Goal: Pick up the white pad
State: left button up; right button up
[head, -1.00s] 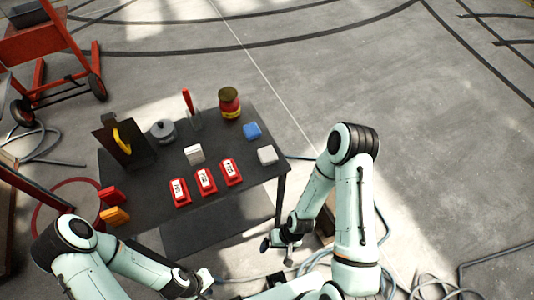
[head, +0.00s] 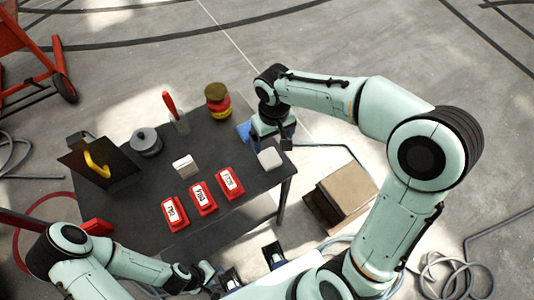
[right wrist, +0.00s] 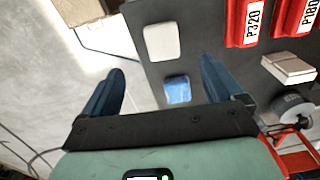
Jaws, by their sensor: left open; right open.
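The white pad (head: 270,158) lies flat on the dark table near its right edge. It also shows in the right wrist view (right wrist: 161,41), ahead of the fingers. My right gripper (head: 268,135) is open above the table's right edge, just behind the white pad in the head view. In the right wrist view its two blue fingers (right wrist: 162,88) are spread apart with nothing gripped. The blue pad (right wrist: 177,90) is below, near the right finger. My left gripper (head: 252,266) is open and empty in front of the table.
Several red blocks with white labels (head: 203,198) and a pale block (head: 185,166) lie left of the white pad. A jar (head: 217,100), a red-handled tool (head: 170,105) and a grey round item (head: 146,141) stand farther back. A cardboard box (head: 345,188) sits right of the table.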

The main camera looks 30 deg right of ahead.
send_over(271, 159)
notch_tip(271, 159, down, 6)
jog(key=shift+s+d+r, duration=0.1)
jog(key=shift+f+b, duration=0.35)
jog(key=shift+f, duration=2.45)
pick_arm(q)
jog(key=shift+s+f, duration=0.25)
jog(key=shift+f, duration=0.25)
pick_arm(e)
jog(key=shift+c, duration=0.3)
jog(key=c, duration=1.2)
jog(key=shift+o, duration=0.2)
jog(key=shift+r, duration=0.15)
pick_arm(q)
jog(key=r, duration=0.1)
jog(key=w+r+p, duration=0.1)
jog(key=p, duration=0.1)
jog(key=shift+w+r, duration=0.25)
jog(key=shift+r, duration=0.15)
pick_arm(e)
notch_tip(271, 159, up, 20)
